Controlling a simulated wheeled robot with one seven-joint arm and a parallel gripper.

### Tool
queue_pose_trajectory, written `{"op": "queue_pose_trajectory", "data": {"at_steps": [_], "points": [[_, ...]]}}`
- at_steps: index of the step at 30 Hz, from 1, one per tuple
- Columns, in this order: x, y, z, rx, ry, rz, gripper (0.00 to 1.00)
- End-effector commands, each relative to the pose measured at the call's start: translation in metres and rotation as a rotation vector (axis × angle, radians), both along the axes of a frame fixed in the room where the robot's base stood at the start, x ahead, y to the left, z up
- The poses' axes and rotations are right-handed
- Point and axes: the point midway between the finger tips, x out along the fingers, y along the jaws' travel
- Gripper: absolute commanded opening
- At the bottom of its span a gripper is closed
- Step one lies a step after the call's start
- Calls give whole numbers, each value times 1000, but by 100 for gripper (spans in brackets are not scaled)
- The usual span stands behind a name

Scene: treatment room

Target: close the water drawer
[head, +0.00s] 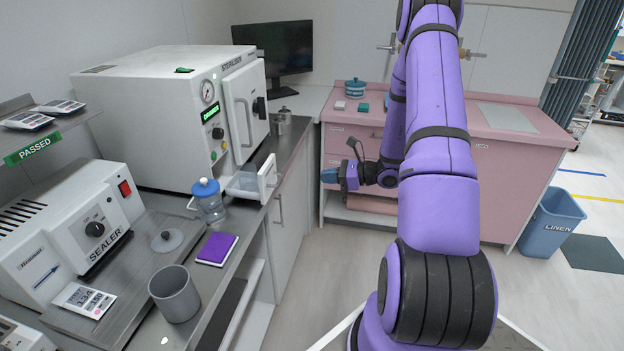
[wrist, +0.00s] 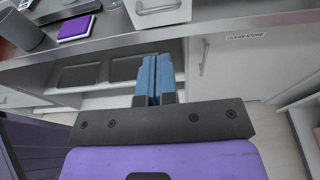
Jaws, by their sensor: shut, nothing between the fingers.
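The water drawer (head: 268,178) is a pale tray with a white front, sticking out from the lower right of the steriliser (head: 140,110) in the head view, so it stands open. Its front with a handle also shows at the top of the wrist view (wrist: 158,14). My gripper (head: 328,175) has blue fingers, shut together and empty. It is in front of the drawer, to its right in the head view, and apart from it. In the wrist view the fingers (wrist: 155,76) point toward the counter, below the drawer front.
A blue-lidded jug (head: 208,203) stands on the counter close to the drawer. A purple notebook (head: 217,249) and a grey cup (head: 175,294) are nearer. The steriliser door (head: 246,108) is ajar. A pink cabinet (head: 490,160) stands behind my arm. The aisle floor is clear.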

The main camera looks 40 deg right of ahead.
Motion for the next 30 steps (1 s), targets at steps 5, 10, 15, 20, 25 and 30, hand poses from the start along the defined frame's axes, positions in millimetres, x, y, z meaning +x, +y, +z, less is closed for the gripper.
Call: {"op": "queue_pose_trajectory", "data": {"at_steps": [5, 10, 15, 20, 25, 30], "points": [[23, 20, -7, -1, 1, 4, 0], [47, 40, -14, 0, 1, 5, 0], [70, 59, -20, -1, -1, 5, 0], [86, 71, -24, -1, 1, 3, 0], [95, 78, -26, -2, 0, 3, 0], [96, 79, -27, -2, 0, 2, 0]]}}
